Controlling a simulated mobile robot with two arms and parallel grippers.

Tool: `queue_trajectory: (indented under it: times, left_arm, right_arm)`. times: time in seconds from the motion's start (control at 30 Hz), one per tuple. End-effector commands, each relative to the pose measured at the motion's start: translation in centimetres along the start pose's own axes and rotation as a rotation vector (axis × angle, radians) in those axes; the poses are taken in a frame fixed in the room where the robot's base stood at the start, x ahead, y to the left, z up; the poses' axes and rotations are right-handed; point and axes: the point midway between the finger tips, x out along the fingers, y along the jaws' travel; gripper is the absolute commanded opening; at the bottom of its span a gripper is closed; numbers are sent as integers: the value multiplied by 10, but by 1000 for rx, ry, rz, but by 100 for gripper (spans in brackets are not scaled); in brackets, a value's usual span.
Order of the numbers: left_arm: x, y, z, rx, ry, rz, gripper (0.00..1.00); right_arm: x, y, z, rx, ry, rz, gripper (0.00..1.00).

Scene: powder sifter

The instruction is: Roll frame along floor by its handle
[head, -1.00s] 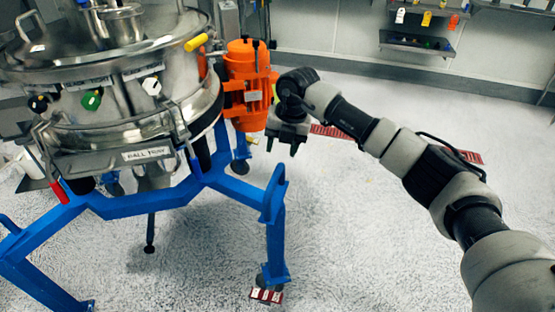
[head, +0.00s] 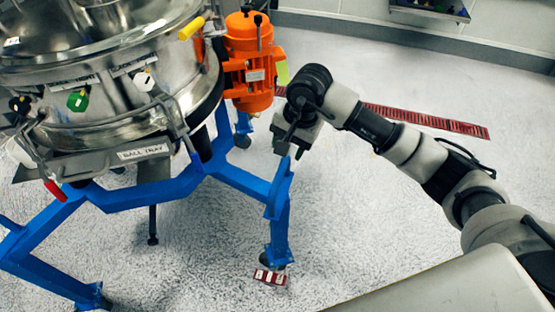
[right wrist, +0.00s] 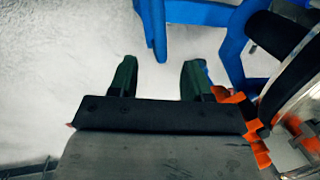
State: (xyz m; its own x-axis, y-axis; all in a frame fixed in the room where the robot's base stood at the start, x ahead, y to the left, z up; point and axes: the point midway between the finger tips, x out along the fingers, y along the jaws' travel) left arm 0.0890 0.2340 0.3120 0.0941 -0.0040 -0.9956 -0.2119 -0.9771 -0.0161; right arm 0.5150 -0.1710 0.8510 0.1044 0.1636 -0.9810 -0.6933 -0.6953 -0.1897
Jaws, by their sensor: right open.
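The blue frame (head: 150,192) stands on the floor and carries the round steel sifter (head: 110,90). An upright blue bar at its right corner, which looks like the handle (head: 279,190), rises above the leg. My right gripper (head: 291,150) hangs just above this bar in the head view. In the right wrist view my right gripper (right wrist: 158,72) is open and empty, with two dark green fingers apart. A blue bar end (right wrist: 153,30) lies ahead, between the fingers' lines, with no clear contact. My left gripper is out of view.
An orange motor (head: 249,62) is mounted on the sifter's right side, close to my right gripper. A red floor strip (head: 430,120) lies behind my right arm. A small red-and-white piece (head: 270,277) is at the leg's foot. Floor to the right is open.

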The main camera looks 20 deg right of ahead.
Motion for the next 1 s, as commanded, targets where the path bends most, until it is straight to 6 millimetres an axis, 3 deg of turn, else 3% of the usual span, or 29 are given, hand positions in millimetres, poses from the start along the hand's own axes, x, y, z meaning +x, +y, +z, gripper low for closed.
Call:
queue_trajectory:
  times: [0.1, 0.27, 0.7, 1.0]
  left_arm:
    - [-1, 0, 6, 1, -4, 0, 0]
    - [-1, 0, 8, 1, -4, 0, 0]
    - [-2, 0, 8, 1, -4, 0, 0]
    - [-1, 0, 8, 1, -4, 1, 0]
  right_arm:
    - [-2, 5, 4, -133, 2, 0, 48]
    - [4, 6, 5, -189, 2, 0, 48]
    - [80, 6, 6, -185, 0, 1, 48]
    - [105, 6, 4, -187, 3, -1, 48]
